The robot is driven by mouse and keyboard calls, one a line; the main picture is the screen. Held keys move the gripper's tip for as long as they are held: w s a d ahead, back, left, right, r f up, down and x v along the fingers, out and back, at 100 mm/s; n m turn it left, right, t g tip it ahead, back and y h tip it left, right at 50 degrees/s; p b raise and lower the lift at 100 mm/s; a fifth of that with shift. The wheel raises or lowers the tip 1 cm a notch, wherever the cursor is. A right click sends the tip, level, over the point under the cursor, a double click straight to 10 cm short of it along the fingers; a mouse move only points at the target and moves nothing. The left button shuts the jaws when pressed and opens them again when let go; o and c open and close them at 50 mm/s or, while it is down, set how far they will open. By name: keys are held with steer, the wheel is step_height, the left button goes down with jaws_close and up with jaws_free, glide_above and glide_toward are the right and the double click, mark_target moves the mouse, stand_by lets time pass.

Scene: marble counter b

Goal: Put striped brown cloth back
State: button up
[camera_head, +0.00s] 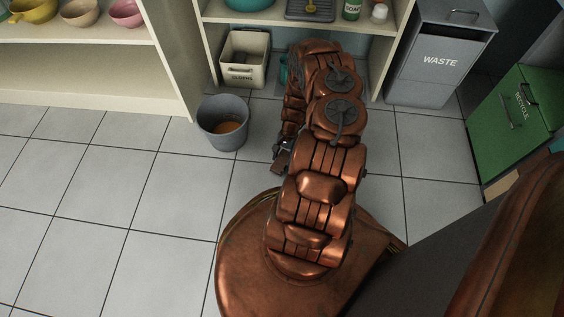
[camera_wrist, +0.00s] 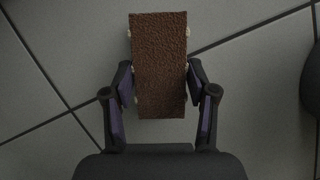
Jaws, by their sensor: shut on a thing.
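My gripper (camera_wrist: 160,78) is shut on the brown cloth (camera_wrist: 159,50), a rough-textured dark brown piece held between the two fingers in the wrist view. Pale bits show along its sides; no clear stripes are visible on the face turned to the camera. Bare floor tiles show beyond it. In the head view my arm reaches forward and its end hangs low near the floor, right of the grey bucket, with the held cloth mostly hidden.
The grey bucket (camera_head: 224,122) with brownish contents stands on the floor before the shelf (camera_head: 294,22). A grey waste bin (camera_head: 437,55) and green recycle bin (camera_head: 510,125) stand at the right. Bowls sit on the left shelf (camera_head: 80,65). Floor at left is clear.

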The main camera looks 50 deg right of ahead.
steer(key=shift+w+a+f+b, duration=0.15)
steer(key=shift+f+b, duration=0.2)
steer(key=shift+f, duration=0.45)
steer(key=o, duration=1.2)
steer(key=shift+f, duration=0.1)
steer(key=s+p+v, duration=0.1)
steer(key=p+v, duration=0.3)
steer(key=v, duration=0.8)
steer(key=w+a+r+n+g+h, duration=0.15)
steer(key=a+r, duration=0.25)
steer(key=r, duration=0.6)
steer(key=w+a+r+n, duration=0.2)
steer(key=a+r+n, duration=0.1)
steer(key=r, duration=0.7)
steer(key=s+a+r+n+h, duration=0.1)
steer(key=s+a+r+n, duration=0.3)
steer(key=a+r, duration=0.6)
steer(key=s+a+r+n+h, duration=0.1)
steer(key=s+a+r+n, duration=0.2)
steer(key=s+a+r, duration=0.55)
steer(key=s+a+r+n, duration=0.1)
steer(key=s+a+r, duration=0.1)
steer(key=s, duration=0.1)
steer(key=s+a+r+n, duration=0.2)
steer(key=s+a, duration=0.1)
steer(key=s+a+r+n+g, duration=0.1)
steer(key=s+a+r, duration=0.1)
steer(key=s, duration=0.2)
steer(key=shift+a+r+h, duration=0.35)
